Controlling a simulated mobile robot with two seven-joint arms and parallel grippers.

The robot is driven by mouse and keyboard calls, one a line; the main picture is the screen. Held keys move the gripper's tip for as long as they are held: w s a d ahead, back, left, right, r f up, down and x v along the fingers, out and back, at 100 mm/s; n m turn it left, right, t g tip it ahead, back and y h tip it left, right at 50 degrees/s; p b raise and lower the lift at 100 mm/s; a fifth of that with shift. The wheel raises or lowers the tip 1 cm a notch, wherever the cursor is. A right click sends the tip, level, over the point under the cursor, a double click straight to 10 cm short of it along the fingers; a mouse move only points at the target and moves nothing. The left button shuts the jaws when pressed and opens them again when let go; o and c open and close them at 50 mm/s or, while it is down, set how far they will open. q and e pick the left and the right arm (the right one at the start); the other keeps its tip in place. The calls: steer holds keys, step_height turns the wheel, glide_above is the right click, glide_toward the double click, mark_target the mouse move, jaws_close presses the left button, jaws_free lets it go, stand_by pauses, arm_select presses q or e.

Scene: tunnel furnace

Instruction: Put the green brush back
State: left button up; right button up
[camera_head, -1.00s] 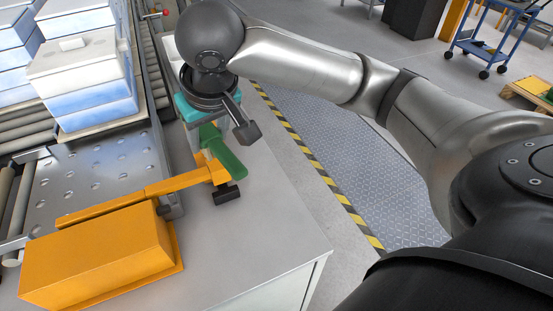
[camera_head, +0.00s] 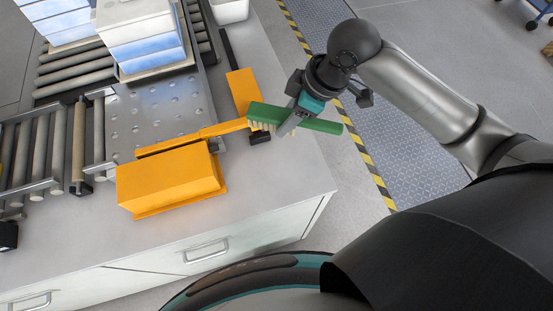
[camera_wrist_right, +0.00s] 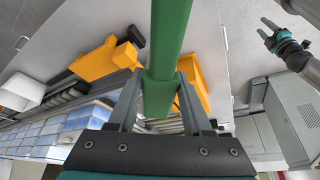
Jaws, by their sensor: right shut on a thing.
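An orange box (camera_head: 170,180) sits on the table, with an orange bar and an upright orange plate (camera_head: 243,88) behind it. White and blue boxes (camera_head: 143,35) stand at the rollers. A striped floor line (camera_head: 368,160) runs right of the table.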

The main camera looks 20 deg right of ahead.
steer(key=shift+s+r+n+g+p, duration=0.3)
steer(key=shift+s+r+n+p, duration=0.15)
steer(key=shift+s+n+p, duration=0.6)
steer(key=shift+w+d+f, duration=0.1)
steer(key=shift+f, duration=0.05)
step_height(320, 180, down, 16)
steer(key=shift+f+b, duration=0.1)
steer(key=shift+b, duration=0.55)
arm_select(q)
steer(key=shift+r+b, duration=0.35)
steer(key=shift+r, duration=0.3)
arm_select(e)
steer(key=shift+f, duration=1.85)
steer(key=shift+f, duration=0.2)
steer(key=o, duration=1.2)
arm_select(q)
steer(key=shift+f, duration=0.15)
